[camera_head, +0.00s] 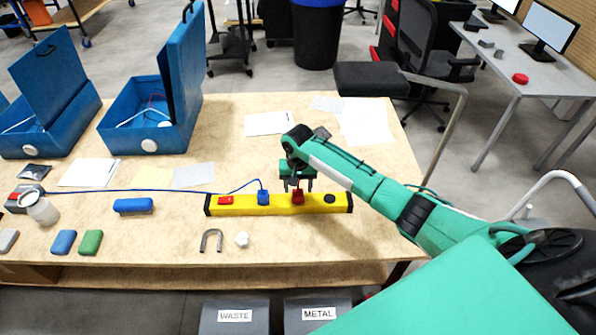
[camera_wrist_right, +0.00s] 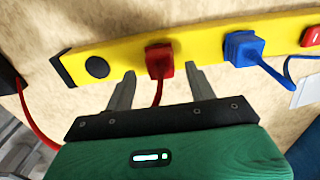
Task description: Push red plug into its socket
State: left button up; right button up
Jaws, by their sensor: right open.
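The red plug (camera_head: 298,197) stands on the yellow power strip (camera_head: 278,207), at a socket between the blue plug (camera_head: 263,197) and the round black socket (camera_head: 329,199). I cannot tell how deep it sits. In the right wrist view the red plug (camera_wrist_right: 159,60) is at the top middle, its red cable running back under the gripper. My right gripper (camera_head: 298,187) is open just above the plug. In the right wrist view its two fingertips (camera_wrist_right: 161,71) are spread on either side of the plug, with gaps. My left gripper is out of view.
A blue cable (camera_head: 150,190) runs left from the blue plug. Open blue cases (camera_head: 150,125) stand at the back left. The table right of the strip is mostly clear.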

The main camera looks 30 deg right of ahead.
notch_tip(320, 180, up, 10)
jog(key=b, duration=0.1)
jog(key=shift+b, duration=0.4)
